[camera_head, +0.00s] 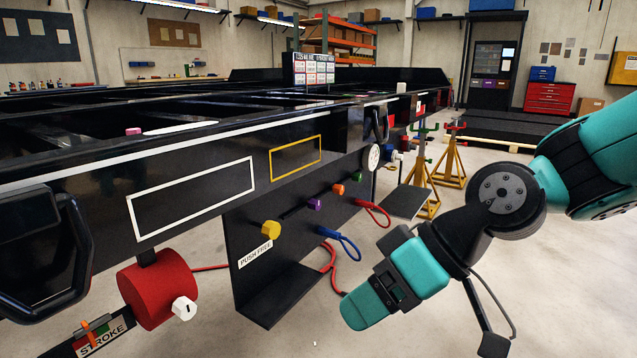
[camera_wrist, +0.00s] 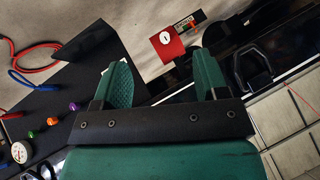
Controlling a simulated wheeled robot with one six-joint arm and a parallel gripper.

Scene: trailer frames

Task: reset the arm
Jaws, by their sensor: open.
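My gripper (camera_wrist: 163,88) is open and empty in the wrist view, its two green fingers apart with nothing between them but the background. In the head view my teal arm comes in from the right, and my gripper (camera_head: 358,306) hangs low over the floor, right of the black panel (camera_head: 262,255). It looks apart from the frame and the panel. In the head view the fingers overlap, so the gap between them is hidden.
The black trailer frame (camera_head: 215,150) fills the left. Its panel carries a yellow knob (camera_head: 271,230), blue hose (camera_head: 345,243) and red hose (camera_head: 375,212). A red cylinder (camera_head: 158,290) hangs at lower left. Yellow jack stands (camera_head: 452,165) stand behind my arm. Floor at lower right is clear.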

